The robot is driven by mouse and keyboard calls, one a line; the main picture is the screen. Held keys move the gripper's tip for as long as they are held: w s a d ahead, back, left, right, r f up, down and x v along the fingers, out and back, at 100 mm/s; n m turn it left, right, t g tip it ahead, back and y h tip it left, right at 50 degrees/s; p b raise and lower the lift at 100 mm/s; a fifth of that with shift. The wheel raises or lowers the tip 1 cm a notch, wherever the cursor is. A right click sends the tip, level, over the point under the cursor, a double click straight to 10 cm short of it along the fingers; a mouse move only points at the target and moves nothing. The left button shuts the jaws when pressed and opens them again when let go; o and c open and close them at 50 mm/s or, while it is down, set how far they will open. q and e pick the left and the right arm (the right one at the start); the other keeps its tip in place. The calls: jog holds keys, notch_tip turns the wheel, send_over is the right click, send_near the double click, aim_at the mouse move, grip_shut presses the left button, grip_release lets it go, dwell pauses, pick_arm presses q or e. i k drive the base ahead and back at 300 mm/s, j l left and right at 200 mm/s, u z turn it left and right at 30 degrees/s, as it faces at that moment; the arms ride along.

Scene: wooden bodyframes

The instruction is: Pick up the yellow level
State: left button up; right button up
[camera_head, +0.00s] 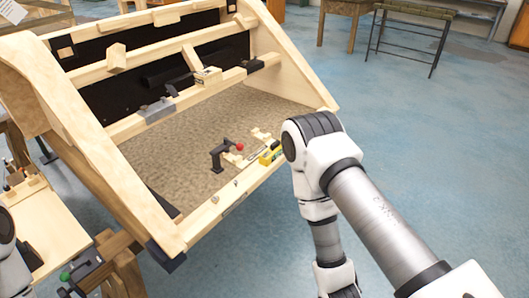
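The yellow level (271,155) is a small yellow block-like piece with a greenish part. It lies near the right end of the front rail of the wooden bodyframe (215,210), close to the carpeted floor inside. My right arm bends just to the right of it, and its lower part runs down out of the picture, so my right gripper is not visible. Only a bit of my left arm shows at the left edge, and my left gripper is not visible. Nothing visible touches the level.
A black clamp with a red knob (239,147) stands beside the level, with small wooden pieces near it. A grey metal tool (157,110) sits on the middle rail. A wooden bench (55,225) and a green-tipped clamp (66,276) are at lower left.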

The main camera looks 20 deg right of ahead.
aim_at(276, 150)
jog(key=i+l+u, duration=0.1)
jog(key=l+u, duration=0.3)
jog(key=i+l+u, duration=0.1)
jog(key=l+u, duration=0.65)
jog(key=j, duration=0.1)
